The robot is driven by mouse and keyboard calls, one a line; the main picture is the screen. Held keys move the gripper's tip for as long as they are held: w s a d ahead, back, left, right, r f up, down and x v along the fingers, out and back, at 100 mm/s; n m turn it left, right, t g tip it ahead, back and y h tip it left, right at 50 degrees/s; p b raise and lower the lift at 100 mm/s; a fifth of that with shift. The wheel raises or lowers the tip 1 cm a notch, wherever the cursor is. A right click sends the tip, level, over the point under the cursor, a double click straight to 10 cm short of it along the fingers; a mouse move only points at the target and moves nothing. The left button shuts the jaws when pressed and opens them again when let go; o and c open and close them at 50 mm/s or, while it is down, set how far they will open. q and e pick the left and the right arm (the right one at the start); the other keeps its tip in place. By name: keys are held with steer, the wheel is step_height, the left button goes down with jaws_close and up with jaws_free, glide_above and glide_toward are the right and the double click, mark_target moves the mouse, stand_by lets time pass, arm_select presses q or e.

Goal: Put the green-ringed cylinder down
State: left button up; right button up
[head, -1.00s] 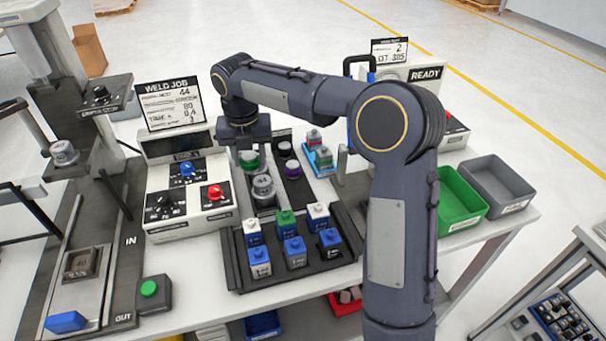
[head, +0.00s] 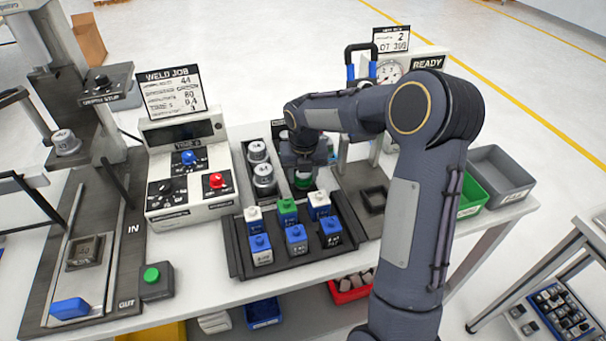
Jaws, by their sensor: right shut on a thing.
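The green-ringed cylinder (head: 303,184) shows only in part below my right gripper (head: 302,176), low over the dark two-lane rack. My right gripper is shut on it, pointing down at the right-hand lane. The gripper body hides the cylinder's top. I cannot tell whether its base touches the rack floor. Two silver cylinders (head: 264,178) stand in the rack's left-hand lane. The purple-ringed cylinders are hidden behind my arm. My left gripper is not in view.
A dark tray (head: 287,269) of blue, white and green-topped blocks lies just in front. The weld control box (head: 188,180) stands to the left. An empty square fixture (head: 374,200) is to the right, with green (head: 470,197) and grey bins (head: 502,172) beyond.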

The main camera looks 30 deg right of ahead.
steer(key=shift+f, duration=0.2)
steer(key=shift+f, duration=0.15)
steer(key=o, duration=1.1)
steer(key=shift+c, duration=0.2)
